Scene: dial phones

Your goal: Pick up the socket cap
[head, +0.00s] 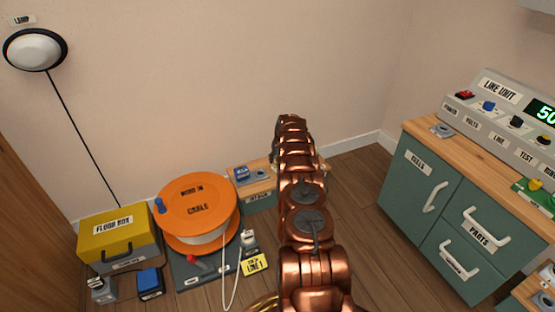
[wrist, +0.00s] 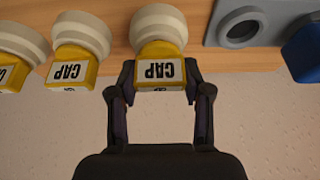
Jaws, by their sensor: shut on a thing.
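In the wrist view a socket cap (wrist: 160,72), with a yellow body, a white label reading "CAP" and a cream round end, sits between the fingers of my gripper (wrist: 160,88). The fingers are shut on its yellow body from both sides. The label appears upside down. Its cream end is over or against a wooden surface (wrist: 185,12); I cannot tell whether it touches. Two similar caps stand to its left, a whole one (wrist: 75,60) close by and a partly cut-off one (wrist: 18,55). In the head view my copper arm hides the gripper and the held cap.
In the wrist view a grey socket plate (wrist: 240,25) and a blue block (wrist: 303,48) lie to the right. In the head view an orange cable reel (head: 195,203), a yellow floor box (head: 118,228) and a green cabinet (head: 420,190) surround the arm. Open floor (head: 385,250) lies before the cabinet.

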